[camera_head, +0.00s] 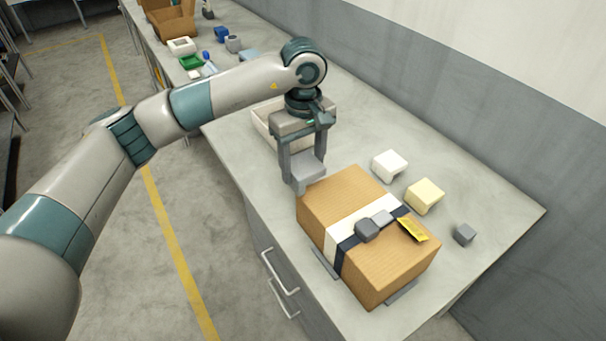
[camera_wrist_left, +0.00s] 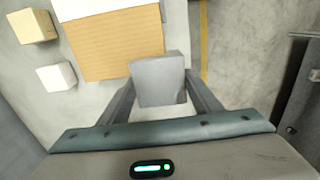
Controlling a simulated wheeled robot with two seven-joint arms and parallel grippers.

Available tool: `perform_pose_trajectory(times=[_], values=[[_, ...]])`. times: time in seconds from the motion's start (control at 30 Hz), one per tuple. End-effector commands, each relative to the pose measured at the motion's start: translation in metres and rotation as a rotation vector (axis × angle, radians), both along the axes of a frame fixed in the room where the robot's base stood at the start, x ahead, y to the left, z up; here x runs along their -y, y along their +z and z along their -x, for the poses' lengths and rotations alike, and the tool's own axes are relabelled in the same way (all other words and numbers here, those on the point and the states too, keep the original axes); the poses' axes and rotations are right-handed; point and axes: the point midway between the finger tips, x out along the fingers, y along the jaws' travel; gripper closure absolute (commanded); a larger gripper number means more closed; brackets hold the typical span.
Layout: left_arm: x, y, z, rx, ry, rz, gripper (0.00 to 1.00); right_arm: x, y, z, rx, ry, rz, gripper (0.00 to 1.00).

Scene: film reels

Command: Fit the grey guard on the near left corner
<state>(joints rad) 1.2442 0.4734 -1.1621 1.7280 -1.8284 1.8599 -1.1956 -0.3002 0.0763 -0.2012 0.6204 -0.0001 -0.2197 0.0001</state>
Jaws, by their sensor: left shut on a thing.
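The grey guard (camera_head: 306,170) is held between the fingers of my left gripper (camera_head: 303,163). It also shows in the left wrist view (camera_wrist_left: 158,80) as a grey block between the two fingers. The cardboard box (camera_head: 400,265) lies on the grey bench, with a white band and a dark strap across its top. The guard is at the box's upper-left end in the head view, close to that edge. I cannot tell whether it touches the box. In the left wrist view the box (camera_wrist_left: 110,45) lies just beyond the guard. My right gripper is out of view.
A white block (camera_head: 389,164), a cream block (camera_head: 425,195) and a small grey cube (camera_head: 465,234) lie right of the box. Grey pieces (camera_head: 367,229) sit on the strap beside a yellow label (camera_head: 412,230). A pale tray (camera_head: 264,124) stands behind my gripper.

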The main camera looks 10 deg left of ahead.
Motion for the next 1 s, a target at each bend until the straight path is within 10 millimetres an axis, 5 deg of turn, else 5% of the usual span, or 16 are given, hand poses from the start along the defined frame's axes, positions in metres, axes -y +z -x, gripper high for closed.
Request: perform_pose_trajectory(times=[0.37, 1.0], values=[[0.0, -0.034, 0.001, -0.004, 0.001, -0.001, 0.64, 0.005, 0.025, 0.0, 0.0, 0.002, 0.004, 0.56], [0.0, -0.045, 0.0, 0.0, 0.0, 0.0, 0.64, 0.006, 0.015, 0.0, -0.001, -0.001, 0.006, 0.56]])
